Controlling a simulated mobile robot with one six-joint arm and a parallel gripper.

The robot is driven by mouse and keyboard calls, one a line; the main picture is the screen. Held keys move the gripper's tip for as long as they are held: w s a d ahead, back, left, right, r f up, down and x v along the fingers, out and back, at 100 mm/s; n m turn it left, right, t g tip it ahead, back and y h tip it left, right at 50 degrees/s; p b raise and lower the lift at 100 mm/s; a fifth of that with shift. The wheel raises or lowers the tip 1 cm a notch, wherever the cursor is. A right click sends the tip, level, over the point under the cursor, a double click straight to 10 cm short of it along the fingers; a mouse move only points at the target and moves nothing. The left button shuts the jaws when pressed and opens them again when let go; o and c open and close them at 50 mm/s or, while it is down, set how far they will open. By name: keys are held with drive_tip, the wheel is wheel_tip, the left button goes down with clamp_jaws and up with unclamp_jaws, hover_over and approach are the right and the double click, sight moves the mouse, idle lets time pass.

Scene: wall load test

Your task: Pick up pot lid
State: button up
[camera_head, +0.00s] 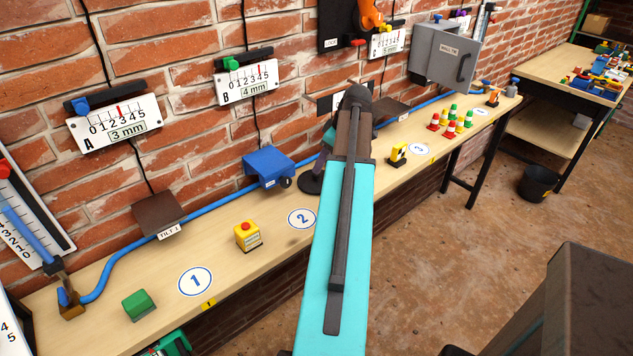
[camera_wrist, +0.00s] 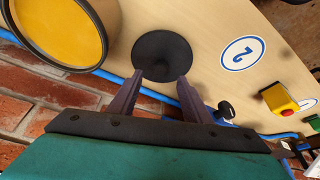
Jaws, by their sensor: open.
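A black round disc (camera_wrist: 162,55), which looks like the pot lid, lies on the wooden bench in the wrist view. It also shows in the head view as a dark round shape (camera_head: 310,183), partly covered by my arm. My gripper (camera_wrist: 160,77) is open and empty, its two fingertips pointing at the near edge of the disc. The fingertips overlap the disc's edge in the picture; I cannot tell whether they touch it. In the head view my arm hides the gripper.
A dark-rimmed round thing with a yellow face (camera_wrist: 58,28) is left of the disc in the wrist view. A blue box (camera_head: 268,165) stands left of my arm by the brick wall. A yellow box with a red button (camera_head: 248,236) and small cones (camera_head: 450,122) are on the bench.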

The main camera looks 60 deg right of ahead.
sight(316, 178)
drive_tip(key=shift+f, duration=0.1)
drive_tip(key=shift+p+x, duration=0.9)
drive_tip(key=shift+x, duration=1.6)
drive_tip(key=shift+s, duration=0.15)
clamp_jaws()
